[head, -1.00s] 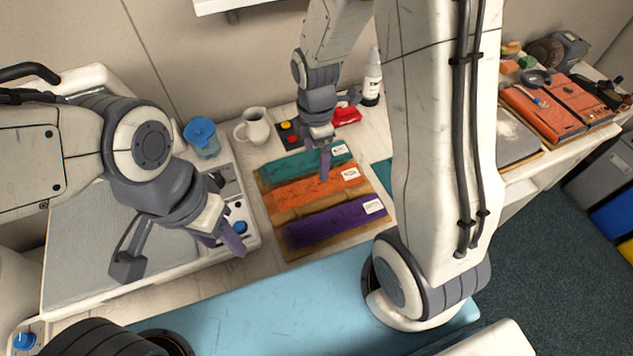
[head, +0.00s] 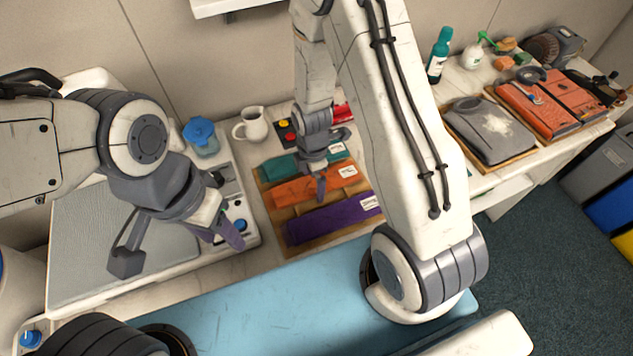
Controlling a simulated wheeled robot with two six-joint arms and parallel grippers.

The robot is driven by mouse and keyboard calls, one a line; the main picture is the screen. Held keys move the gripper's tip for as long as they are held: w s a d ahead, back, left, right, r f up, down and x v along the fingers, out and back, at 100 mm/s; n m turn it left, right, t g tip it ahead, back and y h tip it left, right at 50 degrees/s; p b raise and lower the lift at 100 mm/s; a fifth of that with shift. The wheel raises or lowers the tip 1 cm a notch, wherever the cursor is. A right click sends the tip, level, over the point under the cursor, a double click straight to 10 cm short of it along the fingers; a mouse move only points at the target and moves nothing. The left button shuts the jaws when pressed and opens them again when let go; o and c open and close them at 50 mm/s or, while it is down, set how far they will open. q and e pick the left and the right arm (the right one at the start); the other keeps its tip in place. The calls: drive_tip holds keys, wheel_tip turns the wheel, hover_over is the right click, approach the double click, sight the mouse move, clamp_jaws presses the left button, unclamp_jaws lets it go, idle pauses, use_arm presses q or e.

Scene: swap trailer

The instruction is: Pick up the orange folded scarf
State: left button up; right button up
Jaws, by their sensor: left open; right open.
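The orange folded scarf (head: 293,194) lies flat on a wooden board (head: 270,214), between a teal folded scarf (head: 281,167) behind it and a purple folded scarf (head: 318,225) in front. I cannot tell whether the fingertips touch the cloth. My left gripper (head: 222,232) is open and empty, left of the board, above the grey machine's front corner.
A white pitcher (head: 251,125), a blue-lidded jar (head: 201,136) and a button box (head: 286,132) stand behind the board. Right of my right arm lie a grey folded garment (head: 487,129) and orange garments (head: 539,107). A light-blue surface (head: 260,300) in front is mostly clear.

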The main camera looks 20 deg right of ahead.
drive_tip(key=c, duration=1.3)
